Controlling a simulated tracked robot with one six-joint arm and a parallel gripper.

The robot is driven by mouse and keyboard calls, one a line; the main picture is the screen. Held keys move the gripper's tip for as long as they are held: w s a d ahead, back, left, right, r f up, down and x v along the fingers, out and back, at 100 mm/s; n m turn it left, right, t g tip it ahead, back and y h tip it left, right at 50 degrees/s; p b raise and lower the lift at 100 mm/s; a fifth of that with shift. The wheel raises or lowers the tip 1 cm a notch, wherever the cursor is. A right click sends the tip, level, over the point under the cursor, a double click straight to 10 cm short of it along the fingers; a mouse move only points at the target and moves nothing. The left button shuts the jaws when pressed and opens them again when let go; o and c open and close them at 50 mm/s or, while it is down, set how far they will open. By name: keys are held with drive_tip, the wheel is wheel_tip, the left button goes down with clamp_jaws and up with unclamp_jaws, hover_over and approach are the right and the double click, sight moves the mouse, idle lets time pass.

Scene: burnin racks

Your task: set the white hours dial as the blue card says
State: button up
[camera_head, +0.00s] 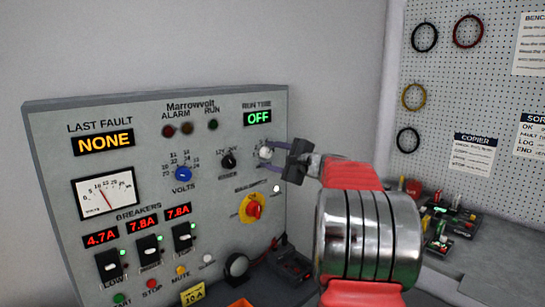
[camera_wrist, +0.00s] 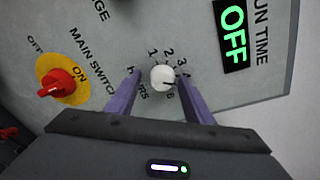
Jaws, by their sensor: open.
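The white hours dial (camera_head: 265,153) is on the grey panel, below the RUN TIME display (camera_head: 257,118), which reads OFF in green. In the wrist view the dial (camera_wrist: 163,77) sits between the two purple fingers of my open gripper (camera_wrist: 160,71), with a gap on each side. A small dark mark on the dial points to the right and slightly down; the exact number is unclear. In the head view my gripper (camera_head: 276,158) reaches the dial from the right. A dark blue card headed COPIER (camera_head: 474,153) hangs on the pegboard; its small text is unreadable.
A red main switch on a yellow plate (camera_head: 252,208) is below the dial, and a black knob (camera_head: 229,161) is to its left. A blue volts knob (camera_head: 184,174) and breakers (camera_head: 148,249) are further left. A cluttered bench (camera_head: 480,250) is at right.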

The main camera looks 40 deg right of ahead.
drive_tip(key=shift+s+r, duration=0.1)
drive_tip(key=shift+s, duration=0.2)
drive_tip(key=s, duration=1.3)
drive_tip(key=shift+r, duration=0.45)
drive_tip(key=shift+s, duration=0.1)
drive_tip(key=m, duration=0.4)
drive_tip(key=f+m, duration=0.1)
drive_tip(key=m, duration=0.3)
drive_tip(key=m+t, duration=0.1)
drive_tip(key=m, duration=0.3)
drive_tip(key=shift+d+f+y, duration=0.2)
drive_tip(key=shift+d+y, duration=0.1)
